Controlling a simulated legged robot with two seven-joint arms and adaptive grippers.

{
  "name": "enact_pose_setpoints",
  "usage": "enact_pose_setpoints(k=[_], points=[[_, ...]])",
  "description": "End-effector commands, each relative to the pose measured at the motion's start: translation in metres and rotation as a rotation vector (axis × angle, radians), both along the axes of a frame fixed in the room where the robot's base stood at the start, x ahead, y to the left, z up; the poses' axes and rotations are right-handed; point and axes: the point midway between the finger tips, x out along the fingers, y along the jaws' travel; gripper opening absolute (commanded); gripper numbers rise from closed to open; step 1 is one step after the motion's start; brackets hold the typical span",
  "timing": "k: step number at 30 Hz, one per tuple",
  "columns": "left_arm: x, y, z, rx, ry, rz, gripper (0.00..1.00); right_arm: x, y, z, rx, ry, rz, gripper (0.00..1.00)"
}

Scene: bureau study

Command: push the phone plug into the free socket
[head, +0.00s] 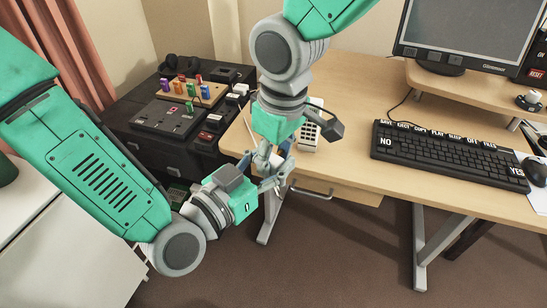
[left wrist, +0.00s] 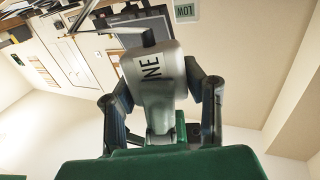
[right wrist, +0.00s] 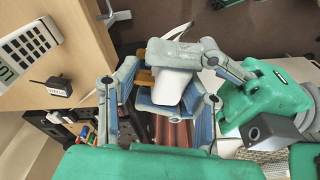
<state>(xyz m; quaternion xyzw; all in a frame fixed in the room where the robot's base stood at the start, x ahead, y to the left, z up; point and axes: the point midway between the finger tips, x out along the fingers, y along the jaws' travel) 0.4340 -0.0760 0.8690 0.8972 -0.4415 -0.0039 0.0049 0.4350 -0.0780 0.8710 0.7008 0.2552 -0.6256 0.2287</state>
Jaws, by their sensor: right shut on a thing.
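The phone plug is a pale block; the left wrist view shows it (left wrist: 155,80) large with partly readable dark lettering, a cord running from its far end. It also shows in the right wrist view (right wrist: 174,84), with an amber part beside it. My right gripper (head: 266,160), reaching down from the top, is shut on it. My left gripper (head: 272,180) comes in from the left with its fingers on either side of the same plug. Whether they press on it is unclear. Both grippers meet in the air by the desk's left front edge. A free socket cannot be singled out.
A dark cabinet (head: 118,112) at the left bears a socket panel (head: 168,117), a wooden board with coloured pegs (head: 190,92) and small white blocks (head: 238,91). On the desk (head: 350,88) are a white keypad phone (head: 310,138), a keyboard (head: 440,152) and a monitor (head: 460,35).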

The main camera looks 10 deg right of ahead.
Motion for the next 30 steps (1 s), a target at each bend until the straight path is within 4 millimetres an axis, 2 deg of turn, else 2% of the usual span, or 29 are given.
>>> enact_pose_setpoints(k=[2,3,4,5,14,17,20,30], points=[[-0.003,-0.002,0.001,-0.004,0.001,-0.009,0.08,0.002,0.001,0.001,0.004,-0.006,0.000,0.06],[-0.003,-0.002,0.001,-0.004,0.000,-0.009,0.08,0.002,0.001,0.001,0.004,-0.006,0.000,0.47],[-0.003,-0.002,0.001,-0.004,0.000,-0.009,0.08,0.002,0.001,0.001,0.004,-0.006,0.000,0.57],[-0.003,-0.002,0.001,-0.004,0.000,-0.009,0.08,0.002,0.001,0.001,0.004,-0.006,0.000,0.60],[-0.002,-0.002,0.001,-0.003,0.000,-0.006,0.08,0.002,0.001,0.001,0.002,-0.004,0.000,0.60],[-0.002,-0.002,0.001,-0.003,0.000,-0.006,0.08,0.002,0.001,0.008,0.004,-0.007,0.000,0.60],[-0.002,-0.001,0.001,-0.002,0.000,-0.006,0.08,0.001,-0.001,0.023,0.006,-0.008,-0.001,0.60],[-0.002,-0.001,0.001,-0.003,0.000,-0.005,0.08,-0.006,-0.006,0.092,0.006,-0.007,0.000,0.60]])
